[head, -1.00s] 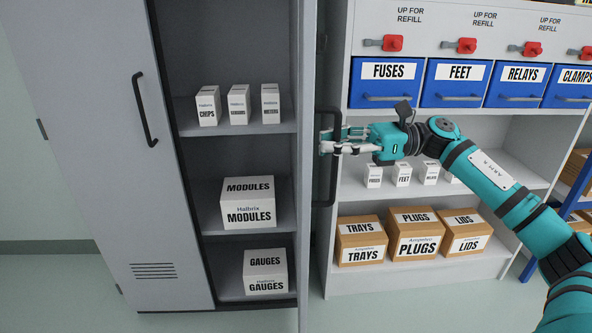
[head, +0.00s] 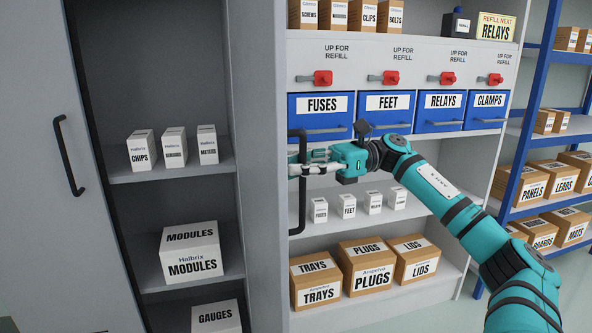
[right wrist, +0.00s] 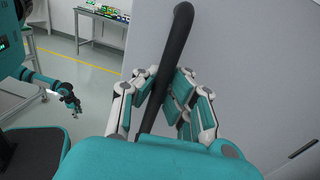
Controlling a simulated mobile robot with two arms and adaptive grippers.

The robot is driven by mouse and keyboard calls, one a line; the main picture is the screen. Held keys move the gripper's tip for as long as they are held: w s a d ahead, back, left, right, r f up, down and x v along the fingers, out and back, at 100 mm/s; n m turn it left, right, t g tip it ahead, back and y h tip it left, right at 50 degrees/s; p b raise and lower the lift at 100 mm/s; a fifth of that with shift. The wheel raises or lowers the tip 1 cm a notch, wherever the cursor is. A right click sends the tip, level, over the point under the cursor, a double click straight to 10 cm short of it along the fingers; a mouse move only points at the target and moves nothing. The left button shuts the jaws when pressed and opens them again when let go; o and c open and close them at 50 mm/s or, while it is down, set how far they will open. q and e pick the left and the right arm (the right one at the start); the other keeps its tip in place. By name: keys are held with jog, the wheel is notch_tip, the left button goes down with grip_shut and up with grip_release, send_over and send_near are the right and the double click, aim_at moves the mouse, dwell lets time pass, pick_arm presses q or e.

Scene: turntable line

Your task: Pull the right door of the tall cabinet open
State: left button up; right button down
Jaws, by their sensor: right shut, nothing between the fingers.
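The tall grey cabinet has its left door (head: 30,170) closed, with a black handle (head: 69,155). The right door (head: 262,200) stands swung open, seen nearly edge-on in the head view, and the shelves behind it are exposed. Its black bar handle (head: 297,205) is on the outer face. My right gripper (head: 300,168) is at that handle. In the right wrist view its fingers (right wrist: 160,100) are shut around the handle (right wrist: 165,70), with the bar passing between them; firm contact cannot be told. My left gripper (right wrist: 72,103) appears small at the left there, its jaws unclear.
White boxes, including the MODULES box (head: 190,253), stand on the cabinet shelves. Right of the door is a rack with blue bins (head: 320,118), small white boxes and cardboard boxes (head: 368,265). A blue-framed shelf (head: 530,130) stands farther right. Floor shows in the right wrist view (right wrist: 70,70).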

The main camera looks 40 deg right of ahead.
jog(key=c, duration=2)
grip_release()
jog(key=o, duration=0.7)
jog(key=shift+c, duration=0.2)
jog(key=v, duration=1.2)
